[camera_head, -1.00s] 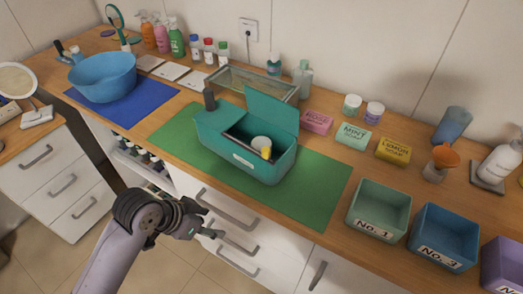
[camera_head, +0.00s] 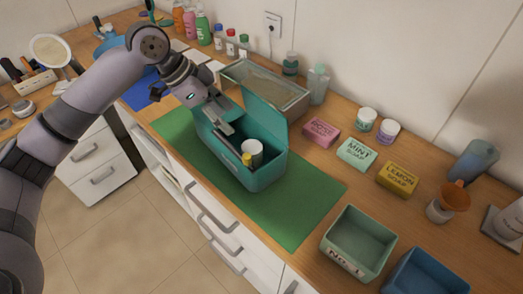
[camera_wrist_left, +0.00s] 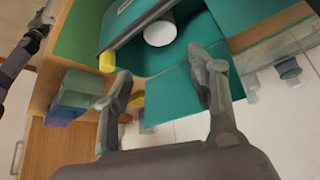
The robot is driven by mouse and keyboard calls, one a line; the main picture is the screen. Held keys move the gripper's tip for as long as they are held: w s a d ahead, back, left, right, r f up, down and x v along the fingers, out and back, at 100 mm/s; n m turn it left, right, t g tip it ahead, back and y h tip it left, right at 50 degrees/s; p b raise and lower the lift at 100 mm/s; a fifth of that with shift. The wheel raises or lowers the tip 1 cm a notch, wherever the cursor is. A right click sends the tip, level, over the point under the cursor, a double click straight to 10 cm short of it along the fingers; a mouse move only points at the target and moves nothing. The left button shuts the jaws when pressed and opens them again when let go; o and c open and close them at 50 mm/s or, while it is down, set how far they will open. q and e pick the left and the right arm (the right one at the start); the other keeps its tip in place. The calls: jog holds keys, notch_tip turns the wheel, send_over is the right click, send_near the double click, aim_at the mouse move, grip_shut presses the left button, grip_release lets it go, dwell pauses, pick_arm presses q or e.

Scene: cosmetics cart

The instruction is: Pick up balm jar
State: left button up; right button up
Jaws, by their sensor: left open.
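A teal box (camera_head: 262,178) with its lid (camera_head: 265,122) raised stands on the green mat. The jar also shows in the left wrist view (camera_wrist_left: 160,33). I cannot read a label on it, so I cannot tell if it is the balm jar. My left gripper (camera_head: 226,128) is above the box's far-left end, beside the jar. In the left wrist view its fingers (camera_wrist_left: 163,82) are apart with nothing held. Two lidded jars (camera_head: 366,119) (camera_head: 388,131) stand behind the soaps.
Pink, mint and yellow soap boxes (camera_head: 357,154) lie right of the teal box. A glass-topped case (camera_head: 290,97) stands close behind it. Open bins (camera_head: 350,262) are at the front right. The mat's right part (camera_head: 300,205) is clear. A dark part at the wrist view's left edge looks like my other arm.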

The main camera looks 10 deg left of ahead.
aim_at(251, 147)
jog(key=s+a+r+p, duration=0.1)
jog(key=s+a+r, duration=0.1)
jog(key=a, duration=0.3)
pick_arm(q)
jog(key=x, duration=0.9)
jog(key=shift+f+p, duration=0.15)
jog(key=shift+p, duration=0.25)
jog(key=shift+f, duration=0.45)
jog(key=p+x, duration=0.2)
jog(key=x, duration=0.1)
jog(key=shift+f, duration=0.4)
jog(key=shift+w+d+f, duration=0.2)
jog(key=shift+f, duration=0.3)
jog(key=shift+r, duration=0.1)
jog(key=c, duration=0.9)
pick_arm(e)
jog(key=d+r, duration=0.2)
jog(key=shift+w+d, duration=0.3)
jog(key=shift+w, duration=0.05)
